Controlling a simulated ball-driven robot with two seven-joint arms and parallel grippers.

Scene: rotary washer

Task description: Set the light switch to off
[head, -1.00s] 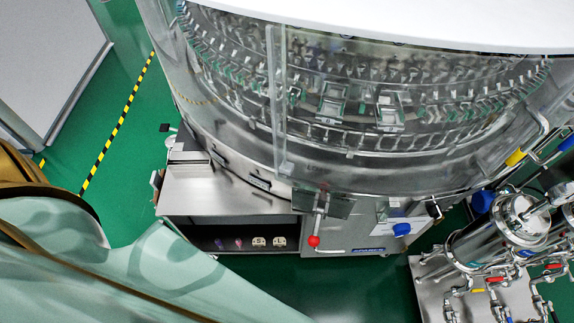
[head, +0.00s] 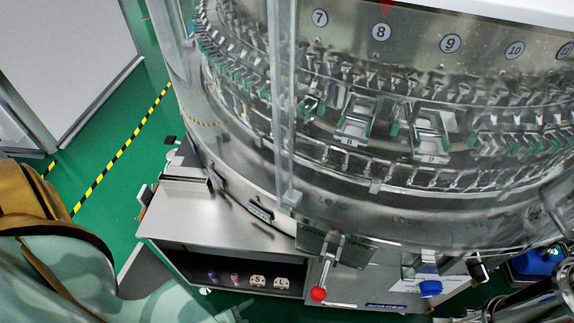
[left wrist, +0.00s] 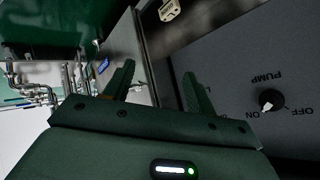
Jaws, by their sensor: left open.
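In the left wrist view a grey panel (left wrist: 232,60) fills the right side, its lettering upside down. A black rotary knob (left wrist: 270,100) on it is marked PUMP, with ON and OFF beside it. Its pale pointer lies on the ON side. A light switch cannot be made out; a letter near the right finger belongs to another label, mostly hidden. My left gripper (left wrist: 158,70) is open and empty, its dark green fingers in front of the panel and apart from the knob. My right gripper is not in view.
The round washer (head: 330,190) with clear walls fills the head view's upper right. A steel cabinet (head: 225,225) with an open shelf holding several small items stands below it. A red-knobbed lever (head: 319,293) juts from its front. Green floor (head: 125,165) is clear at left.

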